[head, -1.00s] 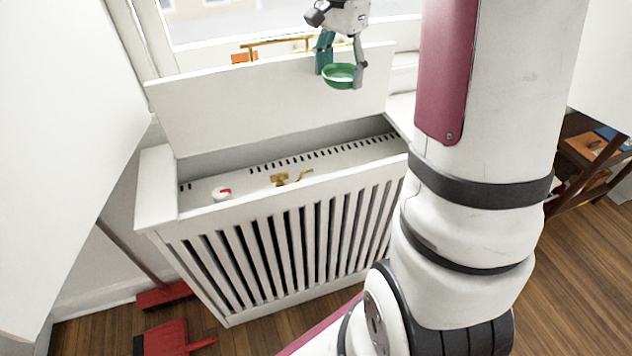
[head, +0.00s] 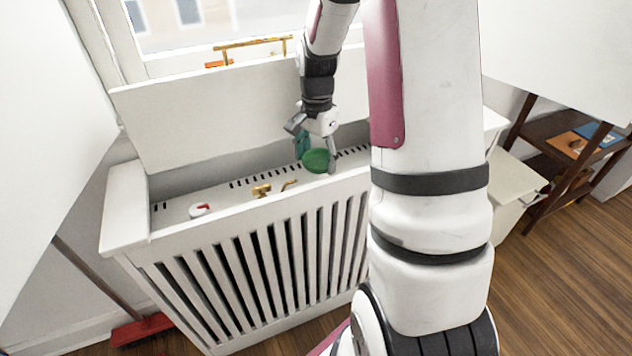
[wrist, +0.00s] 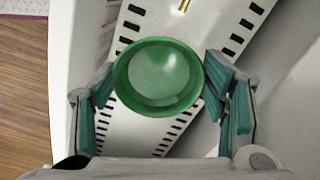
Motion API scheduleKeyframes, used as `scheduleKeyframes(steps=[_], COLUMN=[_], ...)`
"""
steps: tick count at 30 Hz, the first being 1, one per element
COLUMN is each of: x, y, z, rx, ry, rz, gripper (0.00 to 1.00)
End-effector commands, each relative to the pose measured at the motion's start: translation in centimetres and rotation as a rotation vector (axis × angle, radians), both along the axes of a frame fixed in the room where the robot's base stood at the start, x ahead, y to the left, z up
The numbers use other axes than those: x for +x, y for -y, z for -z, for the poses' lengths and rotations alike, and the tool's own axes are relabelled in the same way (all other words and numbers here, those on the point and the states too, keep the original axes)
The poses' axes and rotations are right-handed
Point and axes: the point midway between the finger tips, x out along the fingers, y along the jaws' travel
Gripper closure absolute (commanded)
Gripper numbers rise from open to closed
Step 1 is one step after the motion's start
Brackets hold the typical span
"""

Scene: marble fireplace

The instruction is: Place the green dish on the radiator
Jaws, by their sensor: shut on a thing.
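The green dish (head: 316,160) is a small round bowl held at the end of my gripper (head: 318,148). It is over the slotted white top of the radiator (head: 240,186), inside the white slatted cover. In the wrist view the dish (wrist: 158,76) is upright and empty, between the teal finger pads of my gripper (wrist: 165,95). The slotted radiator surface (wrist: 190,50) shows below and around the dish. I cannot tell whether the dish touches that surface.
The cover's lid (head: 220,120) stands raised behind the radiator. Brass fittings (head: 262,190) and a white and red knob (head: 200,210) sit on the radiator to the left of the dish. The slatted front (head: 260,265) rises as an edge before it.

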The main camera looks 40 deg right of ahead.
Motion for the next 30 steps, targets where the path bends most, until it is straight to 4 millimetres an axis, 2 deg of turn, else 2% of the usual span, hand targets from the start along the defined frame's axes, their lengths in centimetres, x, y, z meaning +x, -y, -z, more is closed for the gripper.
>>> scheduleKeyframes(steps=[1, 10, 17, 29, 30], x=[0.0, 0.0, 0.0, 0.0, 0.0], y=[0.0, 0.0, 0.0, 0.0, 0.0], z=[1.1, 3.2, 6.4, 6.9, 6.9], rx=[0.001, 0.001, 0.001, -0.001, 0.000], ry=[-0.001, 0.000, -0.001, 0.001, 0.001], rz=[0.000, 0.001, 0.000, 0.000, 0.000], gripper=[0.65, 0.65, 0.65, 0.65, 0.31])
